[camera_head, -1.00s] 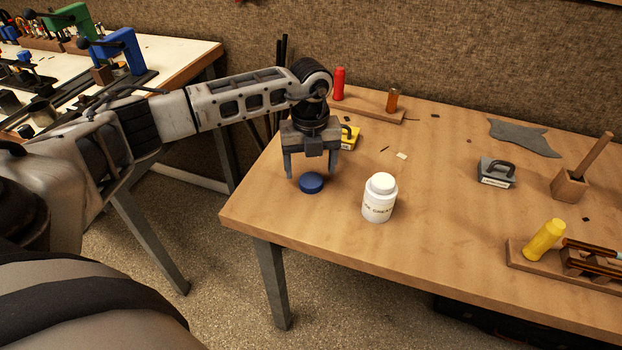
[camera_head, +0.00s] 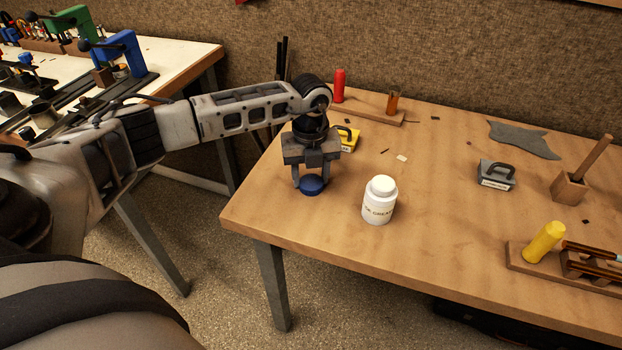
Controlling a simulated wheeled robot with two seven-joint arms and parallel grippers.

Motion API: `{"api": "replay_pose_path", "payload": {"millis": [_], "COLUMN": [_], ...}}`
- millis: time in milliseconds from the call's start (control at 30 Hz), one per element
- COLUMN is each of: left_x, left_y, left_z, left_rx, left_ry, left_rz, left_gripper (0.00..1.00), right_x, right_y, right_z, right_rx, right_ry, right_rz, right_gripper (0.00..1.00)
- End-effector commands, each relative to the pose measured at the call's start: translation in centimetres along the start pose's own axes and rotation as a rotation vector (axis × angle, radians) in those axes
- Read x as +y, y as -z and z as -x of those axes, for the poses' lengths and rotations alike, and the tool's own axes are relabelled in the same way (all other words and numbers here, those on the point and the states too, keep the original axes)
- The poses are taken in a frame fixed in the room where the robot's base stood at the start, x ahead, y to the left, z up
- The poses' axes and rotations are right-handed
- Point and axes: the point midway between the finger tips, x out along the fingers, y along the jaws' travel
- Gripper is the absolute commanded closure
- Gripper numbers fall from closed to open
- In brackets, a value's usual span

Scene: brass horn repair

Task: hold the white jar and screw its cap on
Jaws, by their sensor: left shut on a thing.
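The white jar (camera_head: 379,203) stands upright on the wooden table near its front left edge, with dark lettering on its side. Its rounded top is white. A blue round cap (camera_head: 312,187) is to the left of the jar, at the table's left part. My left gripper (camera_head: 311,180) points down and is shut on the blue cap, with a finger on each side of it. The cap is at or very near the table top; I cannot tell if it touches. My right gripper is not in view.
A grey handled block (camera_head: 496,174), a wooden holder (camera_head: 570,187) and a yellow-handled tool (camera_head: 544,242) are to the right. The table (camera_head: 440,220) is clear between jar and grey block.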

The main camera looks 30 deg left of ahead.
Motion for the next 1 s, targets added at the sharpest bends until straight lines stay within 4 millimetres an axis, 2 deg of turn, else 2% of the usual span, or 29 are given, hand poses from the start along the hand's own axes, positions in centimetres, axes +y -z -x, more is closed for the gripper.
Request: {"api": "replay_pose_path", "payload": {"millis": [167,367,633,800,1000], "left_x": [0.0,-0.1,-0.1,-0.2,-0.3], "left_y": [-0.1,0.0,5.4,9.8,12.8], "left_z": [0.7,3.4,9.5,11.0,12.4], "left_rx": [-0.002,-0.003,-0.006,-0.003,-0.001], "left_ry": [0.001,0.003,0.004,0.003,0.002], "left_rz": [0.001,-0.002,-0.007,-0.008,-0.004], "left_gripper": [0.75,0.75,0.75,0.75,0.75], "right_x": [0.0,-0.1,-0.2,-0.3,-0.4], "right_y": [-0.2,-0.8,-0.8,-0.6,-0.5], "right_z": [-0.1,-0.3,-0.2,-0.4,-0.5], "right_rx": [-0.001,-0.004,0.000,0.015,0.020], "right_ry": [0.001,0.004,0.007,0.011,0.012], "right_rz": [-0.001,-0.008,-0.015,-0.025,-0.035], "right_gripper": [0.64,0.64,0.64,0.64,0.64]}}
